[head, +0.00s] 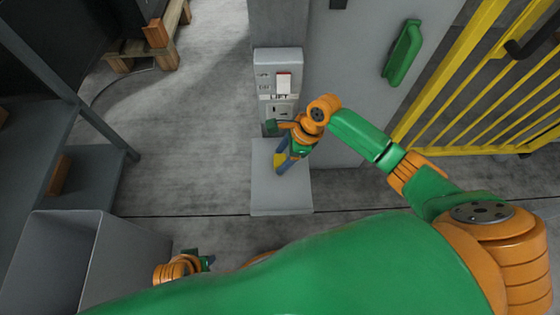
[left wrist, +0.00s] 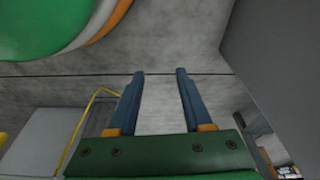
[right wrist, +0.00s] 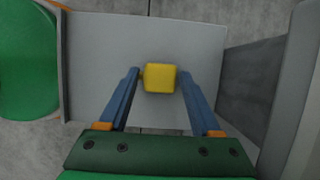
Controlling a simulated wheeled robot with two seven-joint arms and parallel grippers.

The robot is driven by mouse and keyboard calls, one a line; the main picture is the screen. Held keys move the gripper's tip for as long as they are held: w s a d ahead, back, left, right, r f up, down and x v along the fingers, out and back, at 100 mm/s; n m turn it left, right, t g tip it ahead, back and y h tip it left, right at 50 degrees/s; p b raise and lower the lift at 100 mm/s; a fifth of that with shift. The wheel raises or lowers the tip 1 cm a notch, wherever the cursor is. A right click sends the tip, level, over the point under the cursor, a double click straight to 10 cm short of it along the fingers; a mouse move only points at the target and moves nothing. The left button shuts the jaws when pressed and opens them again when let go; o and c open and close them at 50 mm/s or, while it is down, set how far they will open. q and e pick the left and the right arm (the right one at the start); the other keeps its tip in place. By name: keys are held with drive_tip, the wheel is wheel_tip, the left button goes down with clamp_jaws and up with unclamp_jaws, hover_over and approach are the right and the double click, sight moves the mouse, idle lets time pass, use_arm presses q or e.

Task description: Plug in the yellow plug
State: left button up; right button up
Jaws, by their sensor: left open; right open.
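The yellow plug (right wrist: 160,78) sits on the grey block's top, between the fingertips of my open right gripper (right wrist: 159,80) in the right wrist view. A small gap seems to show on its right side; I cannot tell whether the left finger touches it. In the head view the plug (head: 279,160) is partly hidden by my right gripper (head: 281,166). The grey socket box (head: 278,72) with a white switch stands just behind the block. My left gripper (left wrist: 160,75) is open and empty, low near the floor, far from the plug.
The grey block (head: 280,198) stands against the grey cabinet, which has a green handle (head: 402,52). A yellow fence (head: 490,80) is at the right. A grey bin (head: 120,250) and shelf (head: 95,165) are at the left. The floor between is clear.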

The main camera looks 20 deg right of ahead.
sight(275, 160)
clamp_jaws()
drive_tip(key=shift+r, duration=0.1)
wheel_tip(275, 160, up, 4)
drive_tip(key=p, duration=0.3)
drive_tip(key=shift+s+d+r+p, duration=0.1)
drive_tip(key=shift+s+p, duration=0.05)
drive_tip(key=shift+p, duration=0.2)
use_arm(q)
drive_tip(key=s+a+p, duration=0.4)
drive_tip(key=s+p, duration=0.4)
drive_tip(key=s, duration=0.3)
drive_tip(key=shift+a+f+g+y+p, duration=0.2)
drive_tip(key=shift+a+g+y+p, duration=0.1)
drive_tip(key=shift+g, duration=0.1)
use_arm(e)
drive_tip(key=s+d+r, duration=0.6)
drive_tip(key=s+r, duration=0.2)
drive_tip(key=s, duration=0.4)
drive_tip(key=shift+d+r, duration=0.25)
drive_tip(key=shift+r, duration=0.1)
